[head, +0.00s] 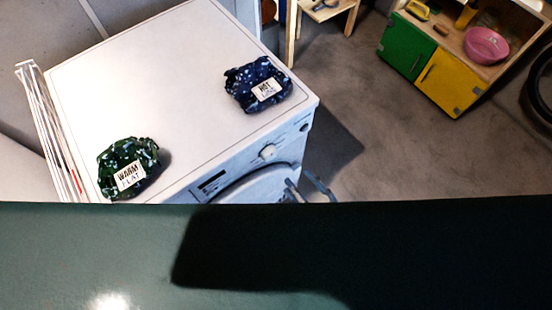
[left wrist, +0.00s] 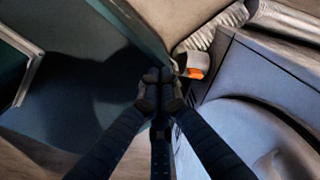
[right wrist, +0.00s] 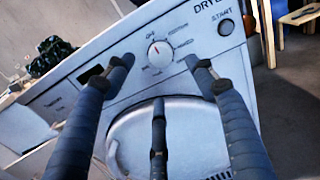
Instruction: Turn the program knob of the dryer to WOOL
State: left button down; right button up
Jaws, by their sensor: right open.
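The dryer (head: 170,80) is white, with its front panel facing my right arm. Its round white program knob (right wrist: 160,54) has a red pointer line toward the top left, near the word OFF. The other words around it are too blurred to read surely. The knob also shows in the head view (head: 267,152). My right gripper (right wrist: 160,62) is open in front of the panel, its fingers apart on either side of the knob in that view and holding nothing. It shows partly in the head view (head: 306,182). My left gripper (left wrist: 160,76) is shut and empty, low beside the machine.
A green bundle (head: 112,160) and a blue bundle (head: 243,98), both with labels, lie on the dryer top. A folded white rack (head: 45,125) leans at its left. A START button (right wrist: 226,27) sits right of the knob.

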aim_at(272, 156)
jog(key=p+x, duration=0.2)
jog(key=x, duration=0.7)
jog(key=shift+a, duration=0.1)
jog(key=shift+w+a, duration=0.3)
jog(key=shift+w, duration=0.05)
jog(key=c, duration=0.7)
pick_arm(q)
jog(key=shift+a+r, duration=0.25)
jog(key=shift+r, duration=0.3)
jog(key=shift+a+r, duration=0.25)
jog(key=shift+r, duration=0.3)
pick_arm(e)
jog(key=shift+w, duration=0.1)
jog(key=c, duration=0.4)
